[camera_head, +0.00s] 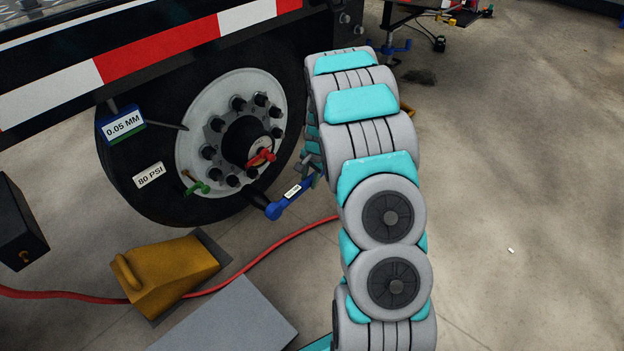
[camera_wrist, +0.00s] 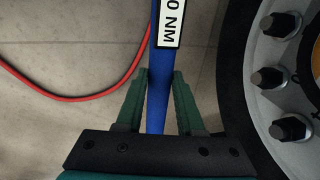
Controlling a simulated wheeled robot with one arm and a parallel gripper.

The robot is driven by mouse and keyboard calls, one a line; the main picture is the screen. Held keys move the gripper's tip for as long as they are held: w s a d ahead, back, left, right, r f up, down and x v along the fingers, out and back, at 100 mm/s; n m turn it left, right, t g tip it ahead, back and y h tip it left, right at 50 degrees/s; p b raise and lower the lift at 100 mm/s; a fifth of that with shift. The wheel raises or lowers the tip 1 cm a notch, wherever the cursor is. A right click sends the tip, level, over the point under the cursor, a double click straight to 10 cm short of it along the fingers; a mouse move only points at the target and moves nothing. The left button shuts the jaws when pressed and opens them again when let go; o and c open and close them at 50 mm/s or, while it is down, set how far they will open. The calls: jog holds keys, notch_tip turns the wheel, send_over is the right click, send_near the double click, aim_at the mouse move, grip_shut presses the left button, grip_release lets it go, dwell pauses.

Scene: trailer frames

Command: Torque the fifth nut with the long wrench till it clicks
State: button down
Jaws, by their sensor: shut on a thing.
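The long wrench (camera_head: 284,203) is blue with a white label and lies low in front of the wheel in the head view. Its dark end reaches toward the lower nuts (camera_head: 231,180); I cannot tell whether it sits on one. In the wrist view the blue wrench shaft (camera_wrist: 156,105) runs between the green fingers of my gripper (camera_wrist: 158,78), which is shut on it. The label ends in "0 NM". In the head view my arm mostly hides the gripper. Several dark nuts (camera_wrist: 270,78) ring the pale hub at right in the wrist view. Which one is fifth is not marked.
The black tire (camera_head: 130,185) carries "0.05 MM" and "80 PSI" tags. Red and green pieces (camera_head: 262,157) sit by the hub. A yellow wheel chock (camera_head: 175,275), a red hose (camera_head: 270,237) and a grey box (camera_head: 230,320) lie on the floor. The right floor is mostly clear.

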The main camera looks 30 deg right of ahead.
jog(key=shift+w+a+r+p, duration=0.1)
jog(key=shift+w+a+p, duration=0.2)
jog(key=shift+w, duration=0.35)
jog(key=shift+w+a+f+p, duration=0.1)
jog(key=shift+w+a+p, duration=0.15)
jog(key=shift+w+p, duration=0.3)
jog(key=shift+w+a+r+p, duration=0.1)
jog(key=shift+w+a+p, duration=0.15)
jog(key=shift+w, duration=0.5)
jog(key=shift+w+a+p, duration=0.25)
jog(key=shift+w+p, duration=0.1)
jog(key=shift+w, duration=0.3)
jog(key=shift+w+a+p, duration=0.25)
jog(key=shift+w+p, duration=0.1)
jog(key=shift+w, duration=0.25)
dwell(1.0)
jog(key=shift+f+y, duration=0.5)
jog(key=shift+f, duration=0.25)
dwell(0.5)
jog(key=shift+f, duration=0.3)
jog(key=shift+f+g+y, duration=0.3)
jog(key=shift+f+y, duration=0.05)
jog(key=shift+y, duration=0.15)
jog(key=shift+f, duration=0.3)
jog(key=shift+f+g+y+b, duration=0.3)
jog(key=shift+f+y, duration=0.2)
jog(key=shift+f, duration=0.1)
dwell(0.9)
